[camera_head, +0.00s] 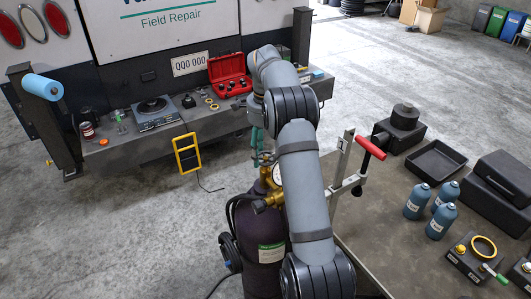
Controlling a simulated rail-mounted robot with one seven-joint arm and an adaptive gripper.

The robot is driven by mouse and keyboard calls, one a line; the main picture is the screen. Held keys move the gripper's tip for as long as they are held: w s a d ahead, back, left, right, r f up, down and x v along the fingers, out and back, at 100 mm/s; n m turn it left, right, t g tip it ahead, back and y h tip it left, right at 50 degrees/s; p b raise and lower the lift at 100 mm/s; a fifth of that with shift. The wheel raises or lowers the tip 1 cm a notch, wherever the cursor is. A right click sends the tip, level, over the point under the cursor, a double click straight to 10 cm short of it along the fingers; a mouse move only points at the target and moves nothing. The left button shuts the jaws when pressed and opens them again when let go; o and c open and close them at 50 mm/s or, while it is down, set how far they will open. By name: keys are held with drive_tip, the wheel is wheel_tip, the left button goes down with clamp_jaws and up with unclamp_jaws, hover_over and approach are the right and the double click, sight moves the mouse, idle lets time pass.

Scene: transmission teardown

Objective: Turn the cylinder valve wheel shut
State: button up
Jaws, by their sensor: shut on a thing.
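A dark maroon gas cylinder (272,246) stands upright at the lower middle, partly hidden behind my arm. Brass valve fittings (268,199) and a round gauge (277,174) sit on its top. The small green valve wheel (264,159) is above the brass valve. My arm reaches up over the cylinder and bends down, and my gripper (257,150) points downward at the wheel, shut on it. The fingertips are small and partly hidden, so their exact grip on the rim is unclear.
A workbench (375,225) at the right carries a red-handled clamp (371,148), several blue bottles (440,221), a black tray (436,160) and dark cases. A black hose (230,215) hangs left of the cylinder. A truck's rear deck (150,143) with a red toolbox (229,75) stands behind.

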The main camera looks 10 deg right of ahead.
sight(265, 157)
idle(0.5)
drive_tip(key=o, duration=1.1)
drive_tip(key=shift+o, duration=0.2)
drive_tip(key=shift+r, duration=3.75)
drive_tip(key=shift+f, duration=0.1)
drive_tip(key=shift+f, duration=3.6)
